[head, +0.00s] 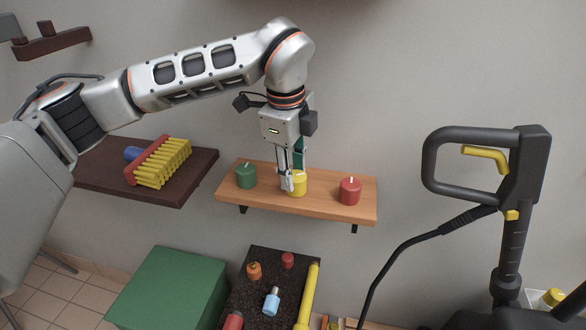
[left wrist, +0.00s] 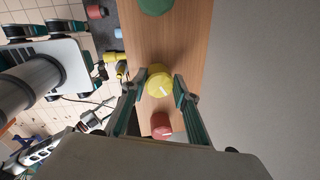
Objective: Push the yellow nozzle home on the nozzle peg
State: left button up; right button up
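The yellow nozzle (head: 299,184) stands upright on the wooden shelf (head: 333,205), between a green nozzle (head: 246,177) and a red nozzle (head: 350,191). My left gripper (head: 289,184) reaches down to it from above. In the left wrist view, the fingers of my left gripper (left wrist: 160,84) straddle the yellow nozzle (left wrist: 160,78), one on each side, seemingly with narrow gaps; contact is hard to judge. The white mark on its top shows. The peg under the nozzle is hidden.
A dark shelf (head: 190,188) at the left holds a red brush with yellow bristles (head: 160,162). Below are a green box (head: 168,287) and a dark speckled surface (head: 239,302) with small parts. A black-handled washer (head: 530,160) stands at the right.

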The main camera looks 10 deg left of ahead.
pick_arm(q)
jog(key=o, duration=0.5)
